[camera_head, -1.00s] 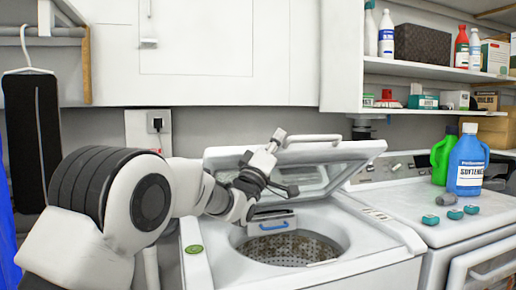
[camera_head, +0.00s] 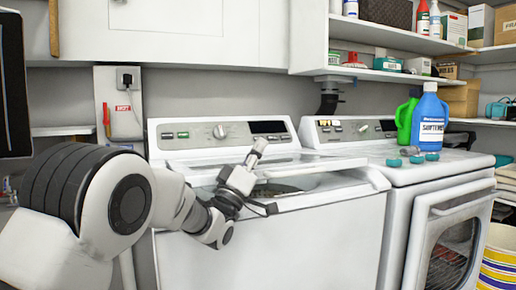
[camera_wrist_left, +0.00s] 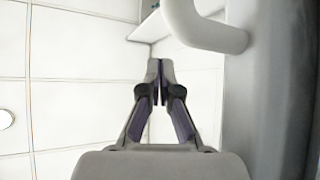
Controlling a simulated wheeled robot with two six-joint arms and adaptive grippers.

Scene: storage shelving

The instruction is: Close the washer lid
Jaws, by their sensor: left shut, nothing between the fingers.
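The white washer (camera_head: 280,240) stands in the middle of the head view. Its lid (camera_head: 325,162) is tilted low over the top, nearly flat, with a dark gap showing part of the tub opening (camera_head: 275,189) beneath it. My left gripper (camera_head: 259,146) is shut and empty, pointing up beside the lid's left part; whether it touches the lid is unclear. In the left wrist view its closed fingertips (camera_wrist_left: 160,76) sit close to a thick white curved bar (camera_wrist_left: 212,32), possibly the lid handle. My right gripper is not in view.
A dryer (camera_head: 420,200) stands right of the washer, with green and blue bottles (camera_head: 430,120) and several small teal items on top. Shelves with boxes are above. A wall outlet (camera_head: 127,80) is behind my left arm. A striped basket (camera_head: 497,262) stands at far right.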

